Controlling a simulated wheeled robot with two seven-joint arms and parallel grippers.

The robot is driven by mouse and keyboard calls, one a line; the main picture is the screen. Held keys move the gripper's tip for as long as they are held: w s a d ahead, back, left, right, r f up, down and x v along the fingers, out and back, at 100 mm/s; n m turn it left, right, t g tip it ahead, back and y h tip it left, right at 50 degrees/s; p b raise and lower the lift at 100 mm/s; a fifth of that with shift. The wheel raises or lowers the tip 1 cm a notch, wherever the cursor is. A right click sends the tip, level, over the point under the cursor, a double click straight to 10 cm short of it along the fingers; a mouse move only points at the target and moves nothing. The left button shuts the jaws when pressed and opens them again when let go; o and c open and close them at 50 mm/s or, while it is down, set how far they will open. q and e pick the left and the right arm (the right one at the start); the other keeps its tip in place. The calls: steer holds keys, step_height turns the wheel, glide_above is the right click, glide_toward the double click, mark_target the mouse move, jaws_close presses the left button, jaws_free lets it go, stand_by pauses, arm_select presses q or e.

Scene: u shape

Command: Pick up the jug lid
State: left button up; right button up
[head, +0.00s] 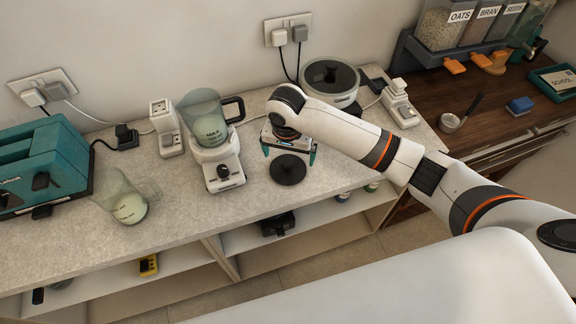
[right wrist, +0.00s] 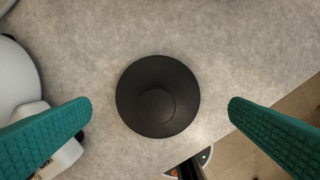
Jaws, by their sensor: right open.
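The jug lid (head: 288,169) is a round black disc with a raised round knob, lying on the stone-look counter near its front edge. In the right wrist view the lid (right wrist: 158,96) sits centred between my fingers. My right gripper (head: 289,155) is open above the lid, with a teal finger on each side and clear gaps to it. The fingers also show in the right wrist view (right wrist: 160,108). The blender (head: 212,140), with a clear jug and black handle, stands just left of the gripper. My left gripper is not in view.
A clear jug (head: 128,200) with pale contents and a teal toaster (head: 45,165) stand at the left. A white round appliance with a dark top (head: 331,79) is behind my arm. The counter (head: 245,215) ends just in front of the lid, with open shelves below.

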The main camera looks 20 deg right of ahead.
mark_target(288, 162)
step_height(288, 162, down, 4)
steer(key=shift+f+p, duration=0.2)
steer(key=shift+p, duration=0.55)
steer(key=shift+w+f, duration=0.15)
steer(key=shift+f, duration=0.15)
steer(key=shift+c, duration=0.6)
steer(key=c, duration=0.6)
steer(key=shift+r, duration=0.1)
